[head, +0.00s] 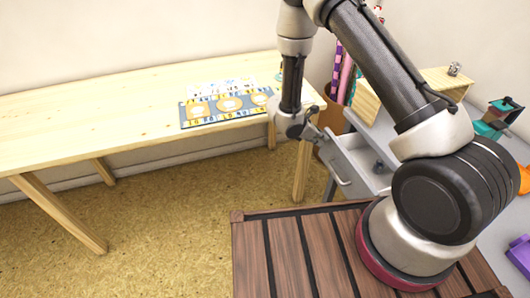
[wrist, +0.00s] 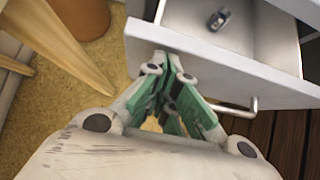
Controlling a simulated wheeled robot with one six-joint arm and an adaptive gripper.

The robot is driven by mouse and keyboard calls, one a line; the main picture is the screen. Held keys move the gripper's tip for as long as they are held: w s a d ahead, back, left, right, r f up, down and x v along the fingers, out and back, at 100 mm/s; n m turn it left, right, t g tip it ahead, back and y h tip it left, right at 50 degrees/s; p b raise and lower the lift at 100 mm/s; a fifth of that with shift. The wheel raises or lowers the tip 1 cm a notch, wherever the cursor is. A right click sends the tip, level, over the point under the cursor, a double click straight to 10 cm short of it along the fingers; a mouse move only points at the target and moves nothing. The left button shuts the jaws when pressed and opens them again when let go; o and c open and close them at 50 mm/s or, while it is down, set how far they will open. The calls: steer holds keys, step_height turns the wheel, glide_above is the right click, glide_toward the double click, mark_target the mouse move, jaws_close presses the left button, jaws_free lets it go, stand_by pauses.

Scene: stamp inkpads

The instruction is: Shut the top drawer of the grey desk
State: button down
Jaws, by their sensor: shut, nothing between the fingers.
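The grey desk (head: 500,232) stands at the right in the head view, partly hidden behind my arm. Its top drawer (head: 352,163) is pulled out and shows an open inside. In the wrist view the light grey drawer front (wrist: 225,70) runs across the upper right, with a metal handle (wrist: 240,106) below. A small dark bottle (wrist: 219,19) lies inside the drawer. My gripper (wrist: 172,62) is shut and empty, its green-sided fingertips at the drawer front, left of the handle. I cannot tell if they touch. The gripper also shows in the head view (head: 316,136).
A wooden table (head: 100,105) with a blue patterned mat (head: 190,121) stands at the left. A brown bin (head: 330,118) with rolls stands behind the drawer. A wooden stand (head: 440,78) and colourful items sit on the desk. The floor at the left is clear.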

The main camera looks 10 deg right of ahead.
steer(key=d, duration=0.2)
steer(key=w+d, duration=0.1)
steer(key=d, duration=0.4)
steer(key=shift+w+d, duration=0.25)
steer(key=shift+d, duration=0.15)
steer(key=shift+a, duration=0.1)
